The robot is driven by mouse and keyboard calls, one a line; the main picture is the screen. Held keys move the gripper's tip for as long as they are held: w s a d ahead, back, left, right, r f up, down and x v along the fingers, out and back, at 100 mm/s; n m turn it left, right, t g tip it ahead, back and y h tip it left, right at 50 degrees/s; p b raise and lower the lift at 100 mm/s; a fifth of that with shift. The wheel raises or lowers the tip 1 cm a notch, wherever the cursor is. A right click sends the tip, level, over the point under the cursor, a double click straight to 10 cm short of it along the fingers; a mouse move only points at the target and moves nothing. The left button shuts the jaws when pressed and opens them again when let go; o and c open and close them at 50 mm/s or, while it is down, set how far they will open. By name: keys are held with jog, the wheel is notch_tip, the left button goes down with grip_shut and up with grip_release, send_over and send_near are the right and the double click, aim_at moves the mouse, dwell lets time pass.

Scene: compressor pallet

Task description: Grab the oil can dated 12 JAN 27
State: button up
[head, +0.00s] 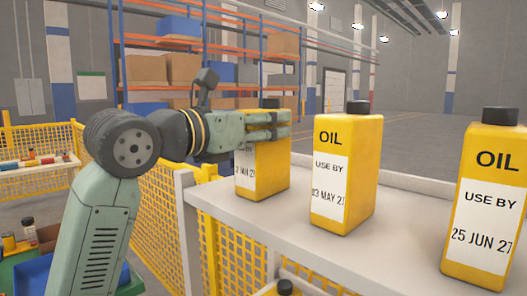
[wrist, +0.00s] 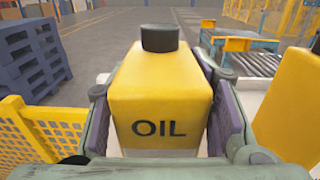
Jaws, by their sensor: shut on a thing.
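The yellow oil can (head: 265,182) with the black cap is the leftmost of three on the ledge in the head view. Its white label ends in "JAN 27"; the day is not fully readable, and my gripper hides the upper part of the can. My gripper (head: 282,125) is shut on this can near its top, with a finger across the visible side. In the wrist view, the can (wrist: 162,85), marked "OIL", sits upright between the two finger pads. It appears to stand on the ledge.
An oil can labelled "03 MAY 27" (head: 344,175) stands just right, and one labelled "25 JUN 27" (head: 487,200) further right on the pale ledge (head: 405,250). Yellow mesh fencing (head: 160,205) runs below and left. Blue pallets (wrist: 32,55) stand beyond in the wrist view.

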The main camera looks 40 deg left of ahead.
grip_shut()
jog(key=shift+r, duration=0.25)
dwell(0.4)
